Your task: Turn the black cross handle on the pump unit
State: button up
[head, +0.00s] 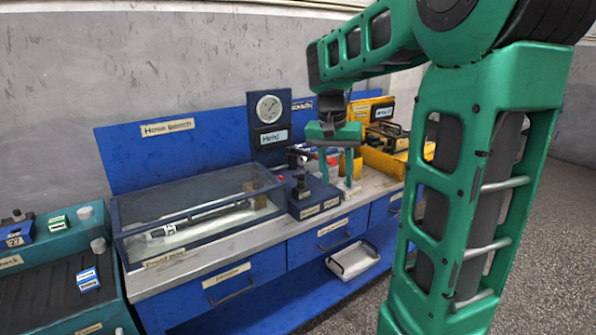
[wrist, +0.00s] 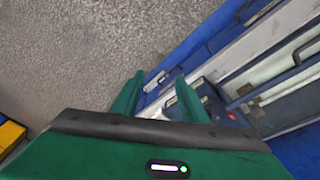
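The pump unit (head: 315,200) is a dark blue box with small labels on the bench in the head view. The black cross handle (head: 302,187) stands upright on its left part; its arms are too small to make out clearly. My gripper (head: 336,178) points down just right of the handle and looks higher than or behind the box, apart from the handle. Its two green fingers are spread with nothing seen between them. In the wrist view my gripper (wrist: 160,77) is also open, and the right finger covers part of a dark unit with a red spot. The handle cannot be made out there.
A glass-lidded blue case (head: 200,210) lies left of the pump unit. A gauge panel (head: 270,120) stands behind it. Yellow equipment (head: 385,160) sits to the right. The grey floor (wrist: 80,50) is clear.

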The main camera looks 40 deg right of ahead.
jog(key=w+d+r+m+h, duration=0.1)
jog(key=w+m, duration=0.1)
jog(key=w, duration=1.1)
jog(key=m, duration=0.2)
send_near(301, 172)
jog(key=shift+t+h, duration=0.4)
jog(key=x, duration=0.8)
jog(key=shift+s+a+f, duration=0.15)
jog(key=shift+s+f, duration=0.15)
jog(key=shift+f, duration=0.15)
jog(key=shift+c, duration=0.6)
grip_shut()
